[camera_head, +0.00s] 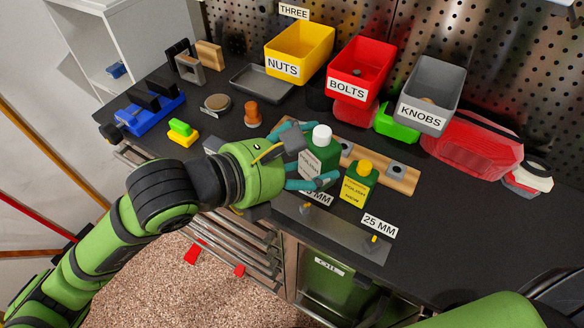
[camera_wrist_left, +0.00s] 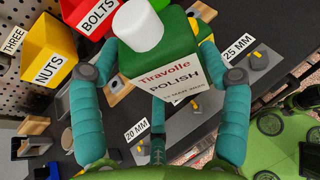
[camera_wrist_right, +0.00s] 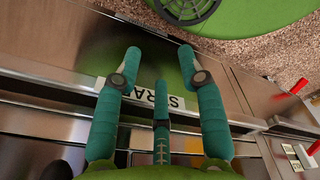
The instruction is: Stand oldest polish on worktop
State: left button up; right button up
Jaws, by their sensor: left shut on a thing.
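A green polish bottle with a white cap (camera_head: 321,135) is between the fingers of my left gripper (camera_head: 316,156) over the worktop (camera_head: 440,230). In the left wrist view this bottle (camera_wrist_left: 172,72) is upright or nearly so, with a label reading "POLISH" and a date too small to read surely. Whether its base touches the worktop is hidden. A second green polish bottle with a yellow cap and yellow label (camera_head: 358,184) stands just right of it. My right gripper (camera_wrist_right: 158,62) is open and empty in front of a drawer labelled "SCRAP".
A wooden block with holes (camera_head: 400,178) lies behind the bottles. Yellow, red and grey bins (camera_head: 300,50) hang behind. A metal strip with knobs and size labels (camera_head: 340,240) runs along the front edge. A blue vise (camera_head: 150,112) and small items are at left.

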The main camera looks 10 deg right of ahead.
pick_arm(q)
jog(key=shift+d+f, duration=0.15)
jog(key=w+f+b, duration=0.1)
jog(key=w+f, duration=0.1)
jog(key=w, duration=0.1)
jog(key=w+a+f+b, duration=0.1)
jog(key=w+f+b, duration=0.1)
jog(key=w, duration=0.2)
jog(key=w+f+b, duration=0.2)
jog(key=w, duration=0.1)
jog(key=shift+w+a+f, duration=0.2)
jog(key=shift+a+f, duration=0.1)
jog(key=shift+f, duration=0.1)
jog(key=shift+w, duration=0.3)
notch_tip(320, 180, down, 4)
jog(key=b, duration=0.2)
jog(key=shift+f+b, duration=0.1)
jog(key=shift+b, duration=0.2)
jog(key=shift+w, duration=0.1)
jog(key=shift+f, duration=0.1)
jog(key=o, duration=1.1)
jog(key=shift+c, duration=0.2)
